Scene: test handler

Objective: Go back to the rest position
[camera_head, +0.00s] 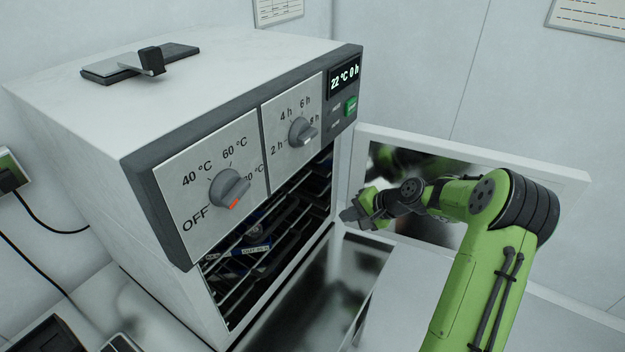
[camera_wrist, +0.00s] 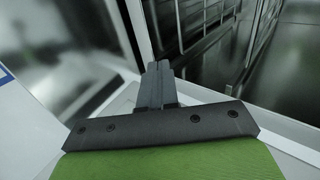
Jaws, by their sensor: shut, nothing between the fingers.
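My green arm reaches in from the lower right in the head view. My gripper (camera_head: 352,216) is in front of the open door of the oven, to the right of the oven's opening. In the wrist view my gripper (camera_wrist: 158,68) has its fingers together, with nothing between them. It points toward the edge of the opening, and I cannot tell from the pictures whether it touches anything.
The white oven (camera_head: 92,110) has its door (camera_head: 480,155) open to the right, behind my arm. Wire racks inside hold a small blue-labelled item (camera_head: 252,249). The knobs (camera_head: 230,187) (camera_head: 302,131) face forward. A dark flat device (camera_head: 125,66) lies on top.

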